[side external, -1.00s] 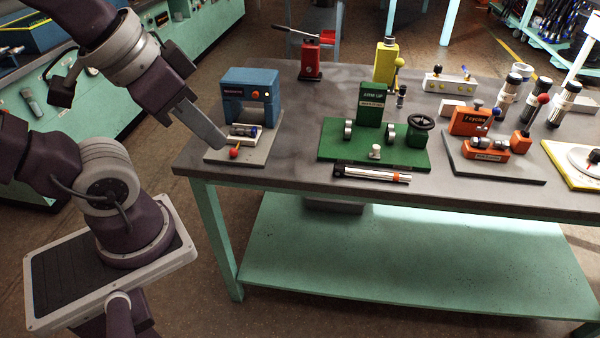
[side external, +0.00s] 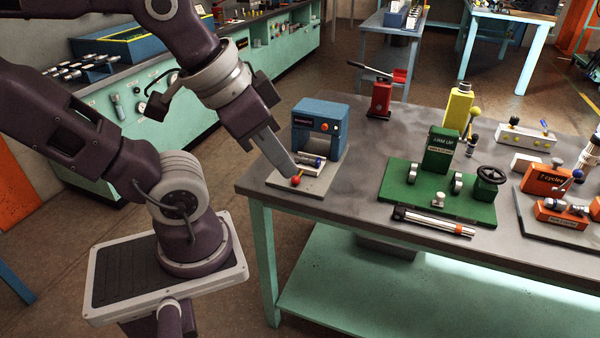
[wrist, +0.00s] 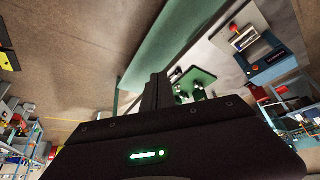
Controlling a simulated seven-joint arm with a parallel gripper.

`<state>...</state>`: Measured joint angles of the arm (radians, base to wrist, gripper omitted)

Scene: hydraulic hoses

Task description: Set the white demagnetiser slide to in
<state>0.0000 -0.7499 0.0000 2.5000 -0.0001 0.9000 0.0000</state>
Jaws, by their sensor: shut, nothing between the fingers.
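The blue demagnetiser (side external: 322,116) stands on a light grey base plate (side external: 318,184) at the left end of the bench; it also shows in the wrist view (wrist: 268,58). Its white slide (side external: 311,169) sits in front of the blue arch and carries a dark and silver cylinder (side external: 311,160). A red ball knob (side external: 296,181) is at the slide's front. My gripper (side external: 293,176) is shut and empty. Its tip overlaps the knob in the side view, but in the wrist view my fingers (wrist: 157,82) are apart from the knob (wrist: 234,27).
A green fixture (side external: 437,190) with a handwheel stands to the right, with a black and silver tube (side external: 433,221) before it. A red hand pump (side external: 380,98) and a yellow device (side external: 457,108) stand behind. Bare bench top lies between demagnetiser and green fixture.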

